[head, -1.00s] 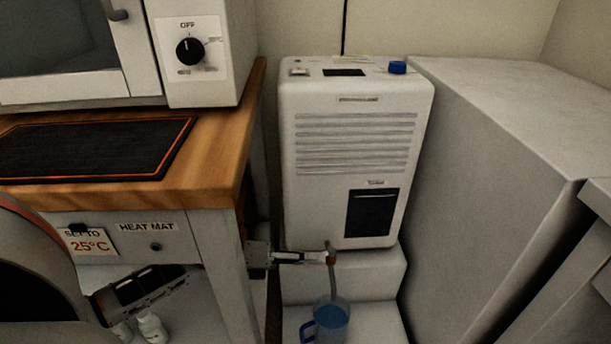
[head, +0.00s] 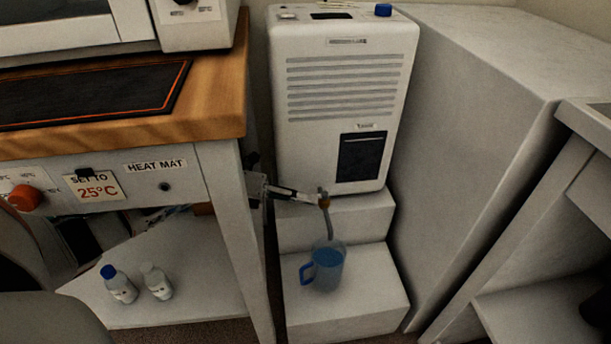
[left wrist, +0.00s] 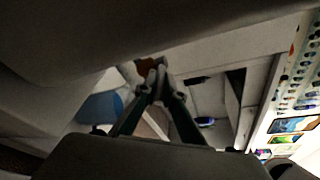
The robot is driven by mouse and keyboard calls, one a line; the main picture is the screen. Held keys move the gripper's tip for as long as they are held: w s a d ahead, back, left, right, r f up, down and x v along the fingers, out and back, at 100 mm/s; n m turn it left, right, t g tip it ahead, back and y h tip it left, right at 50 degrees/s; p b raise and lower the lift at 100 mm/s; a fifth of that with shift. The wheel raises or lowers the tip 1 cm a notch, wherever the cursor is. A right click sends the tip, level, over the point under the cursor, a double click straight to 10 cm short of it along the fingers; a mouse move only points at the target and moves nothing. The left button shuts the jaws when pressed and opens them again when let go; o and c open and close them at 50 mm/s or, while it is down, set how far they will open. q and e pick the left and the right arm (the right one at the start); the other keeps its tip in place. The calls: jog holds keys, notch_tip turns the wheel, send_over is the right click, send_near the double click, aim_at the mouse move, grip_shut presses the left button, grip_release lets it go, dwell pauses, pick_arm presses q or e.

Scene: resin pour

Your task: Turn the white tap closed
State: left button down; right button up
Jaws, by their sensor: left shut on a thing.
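The tap (head: 324,201) sits low at the front of the white dehumidifier (head: 345,110). Its brownish body shows in the head view, but its handle is largely hidden by my fingers. My left gripper (head: 312,198) reaches in from the left, past the table leg, and is shut on the tap. In the left wrist view the fingertips (left wrist: 158,82) meet beside a brown part of the tap (left wrist: 146,72). A grey hose (head: 329,228) runs from the tap down to a clear jug (head: 328,268) with a blue handle and bluish contents. My right gripper is not in view.
The jug stands on the lower white step (head: 350,308). A wooden-topped table (head: 215,110) with a black heat mat (head: 85,92) is close on the left. A large grey block (head: 470,130) is on the right. Two small bottles (head: 120,285) stand on the lower shelf.

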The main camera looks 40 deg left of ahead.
pick_arm(q)
jog(key=shift+d+f, duration=0.1)
jog(key=shift+d, duration=0.05)
jog(key=c, duration=2.1)
grip_release()
jog(key=shift+c, duration=0.2)
